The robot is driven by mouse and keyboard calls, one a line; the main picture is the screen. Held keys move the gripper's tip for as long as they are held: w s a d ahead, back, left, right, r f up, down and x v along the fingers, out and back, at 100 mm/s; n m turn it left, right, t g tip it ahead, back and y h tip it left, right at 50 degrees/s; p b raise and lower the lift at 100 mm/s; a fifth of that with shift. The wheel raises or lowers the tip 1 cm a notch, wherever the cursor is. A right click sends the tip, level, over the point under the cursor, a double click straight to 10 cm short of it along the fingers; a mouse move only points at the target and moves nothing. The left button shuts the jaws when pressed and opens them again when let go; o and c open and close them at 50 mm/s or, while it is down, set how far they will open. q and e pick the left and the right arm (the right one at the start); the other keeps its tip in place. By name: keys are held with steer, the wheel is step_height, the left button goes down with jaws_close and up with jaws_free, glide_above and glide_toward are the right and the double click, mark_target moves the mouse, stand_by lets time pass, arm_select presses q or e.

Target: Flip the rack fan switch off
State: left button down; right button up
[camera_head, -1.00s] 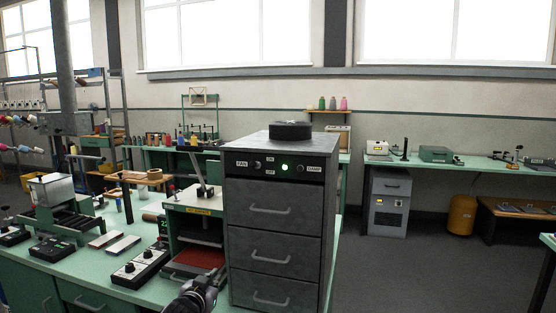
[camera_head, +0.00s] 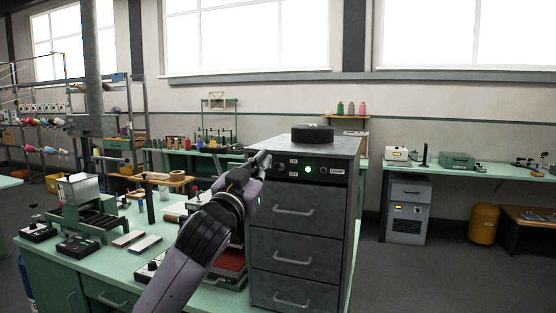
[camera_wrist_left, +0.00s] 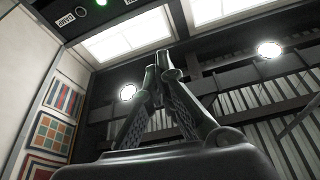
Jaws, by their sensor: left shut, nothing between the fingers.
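The rack is a grey metal drawer cabinet (camera_head: 292,235) with a dark control panel (camera_head: 352,172) across its top. The panel carries a lit green lamp (camera_head: 309,169), a DAMP label (camera_head: 337,170) and small labels beside the fan switch (camera_head: 281,166). The switch is small and its position cannot be read. My left gripper (camera_head: 262,160) is shut and empty at the panel's left end, covering the FAN label; I cannot tell whether it touches. In the left wrist view the shut fingertips (camera_wrist_left: 162,62) point up, with the green lamp (camera_wrist_left: 101,2) at the top edge. My right gripper is not in view.
A black round object (camera_head: 312,134) sits on the cabinet top. The green bench (camera_head: 120,268) left of the cabinet holds control boxes (camera_head: 78,246) and a press with a red pad (camera_head: 232,262). Open floor (camera_head: 440,275) lies to the right.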

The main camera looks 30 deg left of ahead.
arm_select(q)
step_height(320, 180, up, 4)
steer(key=p, duration=0.5)
glide_above(279, 166)
steer(key=s+d, duration=0.1)
steer(key=s, duration=0.2)
steer(key=f, duration=0.4)
steer(key=shift+w+a+f+p, duration=0.15)
steer(key=shift+w+f+p, duration=0.2)
steer(key=shift+w+f, duration=0.05)
